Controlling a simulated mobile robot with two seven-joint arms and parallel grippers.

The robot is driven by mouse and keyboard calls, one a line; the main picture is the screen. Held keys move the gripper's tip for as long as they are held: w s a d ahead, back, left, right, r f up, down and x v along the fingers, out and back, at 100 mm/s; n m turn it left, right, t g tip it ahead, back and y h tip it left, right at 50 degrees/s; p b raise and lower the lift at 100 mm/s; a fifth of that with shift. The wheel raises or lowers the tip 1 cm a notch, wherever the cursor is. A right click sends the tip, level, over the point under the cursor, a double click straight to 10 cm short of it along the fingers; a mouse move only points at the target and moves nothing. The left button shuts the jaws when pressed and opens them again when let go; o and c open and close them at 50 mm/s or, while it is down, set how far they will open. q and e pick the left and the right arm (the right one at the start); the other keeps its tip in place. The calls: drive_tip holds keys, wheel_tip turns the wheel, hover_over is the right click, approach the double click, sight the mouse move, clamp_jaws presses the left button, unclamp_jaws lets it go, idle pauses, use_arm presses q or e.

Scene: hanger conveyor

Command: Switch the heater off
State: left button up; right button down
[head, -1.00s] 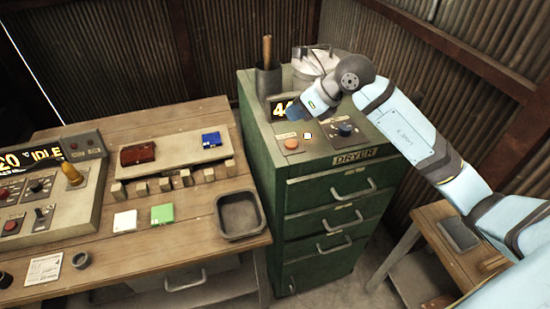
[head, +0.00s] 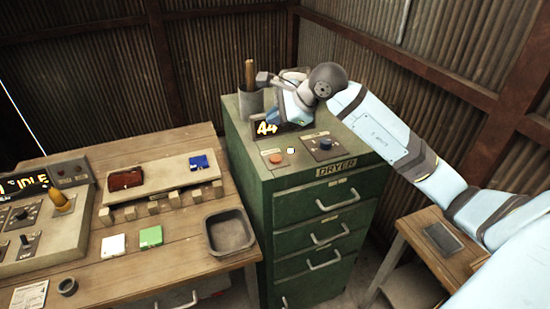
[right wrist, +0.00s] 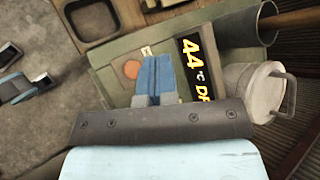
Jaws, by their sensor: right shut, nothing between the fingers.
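The dryer is a green cabinet (head: 318,204) labelled DRYER. A display (head: 266,128) shows yellow digits; in the right wrist view the display (right wrist: 190,62) reads 44 °C. My right gripper (head: 291,108) is shut and empty above the panel's back part, partly covering the display. In the right wrist view its blue fingers (right wrist: 156,72) are together, beside the orange button (right wrist: 132,69). I cannot make out the knob there. My left gripper is not seen.
A cup with a wooden handle (head: 251,103) and a lidded metal pot (right wrist: 252,92) stand behind the panel. The wooden bench (head: 185,262) at left carries a control console (head: 40,225), several blocks and a grey tray (head: 229,232). A small wooden table stands at right.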

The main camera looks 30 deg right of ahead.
drive_tip(key=b, duration=0.4)
hover_over(276, 159)
wheel_tip(276, 159, down, 8)
drive_tip(key=shift+f+b, duration=0.3)
drive_tip(key=shift+f, duration=0.15)
drive_tip(key=shift+r, duration=0.1)
idle(1.5)
drive_tip(key=shift+f+b, duration=0.45)
drive_tip(key=shift+b, duration=0.15)
drive_tip(key=shift+a+f+b, duration=0.1)
drive_tip(key=shift+f+b, duration=0.45)
drive_tip(key=shift+b, duration=0.05)
idle(0.5)
drive_tip(key=shift+r, duration=0.1)
drive_tip(key=shift+r+p, duration=0.3)
drive_tip(key=shift+r, duration=0.55)
